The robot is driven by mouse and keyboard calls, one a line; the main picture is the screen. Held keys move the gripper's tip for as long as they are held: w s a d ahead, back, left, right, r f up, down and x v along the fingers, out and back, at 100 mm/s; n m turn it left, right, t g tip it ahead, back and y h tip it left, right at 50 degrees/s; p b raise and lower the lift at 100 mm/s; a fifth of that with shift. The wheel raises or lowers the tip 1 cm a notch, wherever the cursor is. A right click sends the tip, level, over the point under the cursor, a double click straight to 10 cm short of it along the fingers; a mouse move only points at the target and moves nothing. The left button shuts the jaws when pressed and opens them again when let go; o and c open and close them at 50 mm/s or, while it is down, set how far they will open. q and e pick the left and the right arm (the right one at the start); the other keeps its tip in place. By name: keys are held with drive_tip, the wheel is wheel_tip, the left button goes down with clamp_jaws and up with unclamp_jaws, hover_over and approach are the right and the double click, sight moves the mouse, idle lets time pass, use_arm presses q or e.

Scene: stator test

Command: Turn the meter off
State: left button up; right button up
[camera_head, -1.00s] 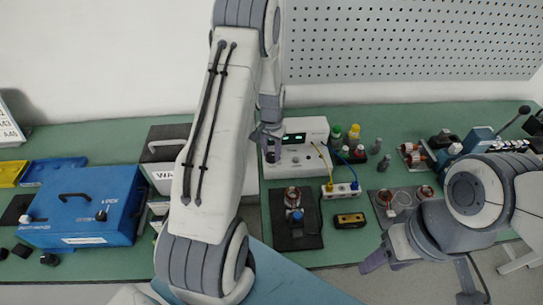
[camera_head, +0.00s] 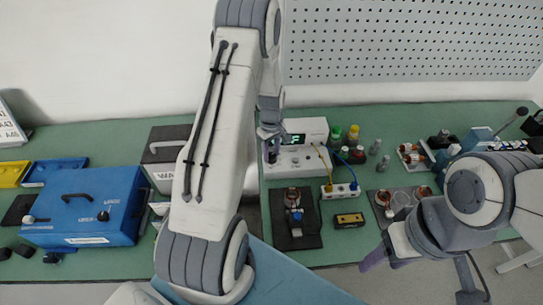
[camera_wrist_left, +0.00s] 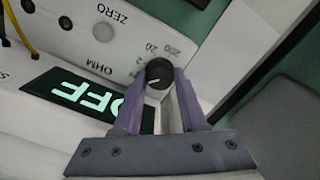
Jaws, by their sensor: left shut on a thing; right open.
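The meter (camera_head: 312,160) is a white box with a dark display, standing on the bench beyond my left arm. In the left wrist view its lit display (camera_wrist_left: 82,98) reads OFF, upside down in the picture. The black knob (camera_wrist_left: 159,73) has a white pointer mark and sits beside the OHM scale printing. My left gripper (camera_wrist_left: 158,84) is shut on this knob, one purple finger on each side. In the head view my left gripper (camera_head: 270,143) is at the meter's left end and hides the knob. My right gripper (camera_head: 412,270) is open and empty at the front right.
A white terminal block (camera_head: 341,190) with yellow and blue leads stands before the meter. A dark mat (camera_head: 296,238) bears a stator part. Green, yellow and red-capped bottles (camera_head: 352,138) stand right of the meter. A blue case (camera_head: 85,210) is at the left.

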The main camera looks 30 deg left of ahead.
sight(271, 155)
use_arm(q)
drive_tip(key=o, duration=1)
wheel_tip(271, 155, up, 6)
drive_tip(key=p, duration=0.4)
drive_tip(key=shift+r+p, duration=0.1)
drive_tip(key=shift+p, duration=0.3)
